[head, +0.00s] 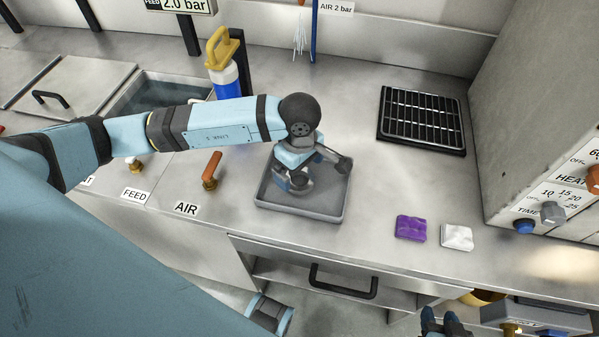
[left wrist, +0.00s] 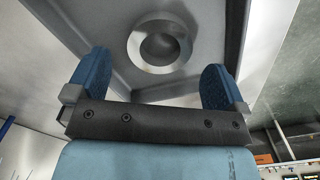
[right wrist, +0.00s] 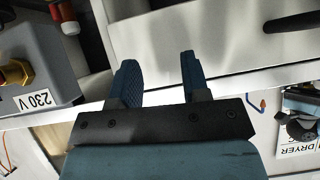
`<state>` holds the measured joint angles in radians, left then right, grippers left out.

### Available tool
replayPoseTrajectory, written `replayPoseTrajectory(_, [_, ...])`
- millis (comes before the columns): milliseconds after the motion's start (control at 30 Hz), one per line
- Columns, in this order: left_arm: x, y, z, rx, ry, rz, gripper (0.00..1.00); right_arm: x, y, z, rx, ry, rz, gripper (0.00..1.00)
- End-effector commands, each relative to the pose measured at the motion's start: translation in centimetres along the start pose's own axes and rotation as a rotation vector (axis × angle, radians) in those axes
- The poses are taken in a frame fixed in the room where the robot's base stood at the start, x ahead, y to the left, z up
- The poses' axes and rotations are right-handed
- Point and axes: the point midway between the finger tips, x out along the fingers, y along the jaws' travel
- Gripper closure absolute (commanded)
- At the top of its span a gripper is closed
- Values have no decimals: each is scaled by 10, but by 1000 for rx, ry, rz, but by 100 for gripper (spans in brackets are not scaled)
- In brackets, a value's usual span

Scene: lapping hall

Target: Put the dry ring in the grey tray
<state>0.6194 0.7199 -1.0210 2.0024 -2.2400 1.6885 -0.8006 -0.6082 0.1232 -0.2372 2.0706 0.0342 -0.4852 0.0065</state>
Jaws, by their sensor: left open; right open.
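A pale metal ring (left wrist: 158,68) lies flat on the floor of the grey tray (left wrist: 222,12), seen in the left wrist view.
Right of the tray lie a purple cloth (head: 411,228) and a white cloth (head: 457,237). A black rack (head: 422,118) is at the back. A heater cabinet (head: 540,110) bounds the right. A blue bottle (head: 225,80) and orange-handled air valve (head: 211,165) stand left.

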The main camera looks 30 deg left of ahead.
Motion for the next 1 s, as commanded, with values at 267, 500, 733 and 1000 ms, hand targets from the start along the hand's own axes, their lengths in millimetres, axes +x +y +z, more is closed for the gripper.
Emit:
replayPoseTrajectory(267, [-62,1,0,1,0,5,1,1,0,-2,5,3,1,57])
replayPoseTrajectory(500, [-89,0,0,1,0,1,1,1,0,-2,5,3,1,57])
replayPoseTrajectory(733, [-92,0,0,0,0,0,1,1,0,-2,4,3,1,57])
replayPoseTrajectory(1000, [-92,0,0,0,0,0,1,1,1,-1,-1,0,1,57])
